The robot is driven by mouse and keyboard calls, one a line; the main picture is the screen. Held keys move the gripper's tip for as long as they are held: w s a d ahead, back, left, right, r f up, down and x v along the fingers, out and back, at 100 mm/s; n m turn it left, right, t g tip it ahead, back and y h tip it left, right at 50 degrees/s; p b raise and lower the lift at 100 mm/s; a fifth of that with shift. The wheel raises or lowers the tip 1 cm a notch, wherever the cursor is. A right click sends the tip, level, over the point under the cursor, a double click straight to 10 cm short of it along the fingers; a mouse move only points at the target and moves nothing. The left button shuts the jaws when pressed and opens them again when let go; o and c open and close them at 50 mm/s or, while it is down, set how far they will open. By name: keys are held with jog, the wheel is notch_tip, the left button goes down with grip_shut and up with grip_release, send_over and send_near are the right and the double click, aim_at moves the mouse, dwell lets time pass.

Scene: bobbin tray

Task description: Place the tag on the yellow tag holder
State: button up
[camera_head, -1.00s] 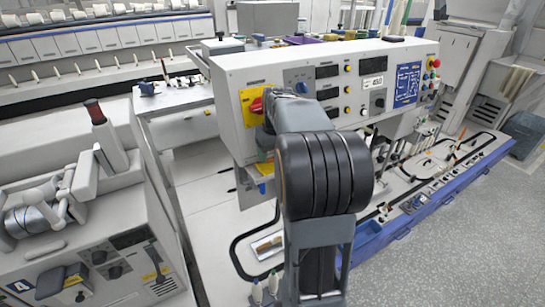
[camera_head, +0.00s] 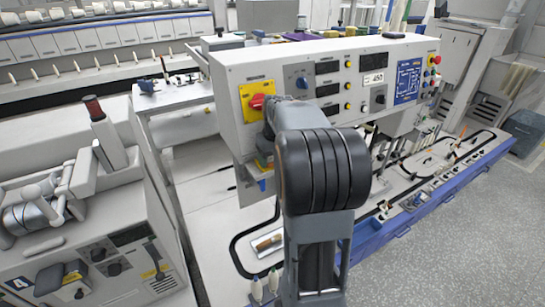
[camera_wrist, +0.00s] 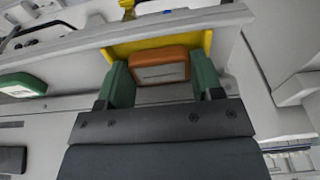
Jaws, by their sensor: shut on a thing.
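The tag (camera_wrist: 160,68) is an orange-brown block with a pale grey face, seen in the wrist view between my green fingers. My gripper (camera_wrist: 162,72) is shut on it from both sides. The yellow tag holder (camera_wrist: 150,44) is right behind the tag, with a yellow side at the right. The tag overlaps the holder in this view; whether they touch I cannot tell.
The white control panel (camera_head: 225,110) with a red knob (camera_head: 257,102) stands close behind my arm. A white machine (camera_head: 120,235) is at the left. A track table (camera_head: 205,205) with bobbins and a blue edge runs to the right. Grey floor (camera_head: 450,240) is free at the right.

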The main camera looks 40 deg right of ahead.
jog(key=o, duration=0.8)
jog(key=shift+w+r+p, duration=0.1)
jog(key=shift+r+p, duration=0.3)
jog(key=shift+r, duration=0.15)
jog(key=shift+o, duration=0.5)
notch_tip(320, 180, up, 12)
jog(key=s, duration=0.1)
jog(key=shift+s+f, duration=0.25)
jog(key=shift+s, duration=0.15)
jog(key=s+a+f+t, duration=0.1)
jog(key=s+a+f, duration=0.5)
jog(key=a, duration=0.4)
jog(key=s+a+f+n+t, duration=0.1)
jog(key=s+a+f, duration=0.4)
jog(key=a, duration=0.6)
jog(key=shift+s+f+n+t, duration=0.3)
jog(key=shift+s+f, duration=0.05)
jog(key=shift+s, duration=0.55)
jog(key=shift+d, duration=0.1)
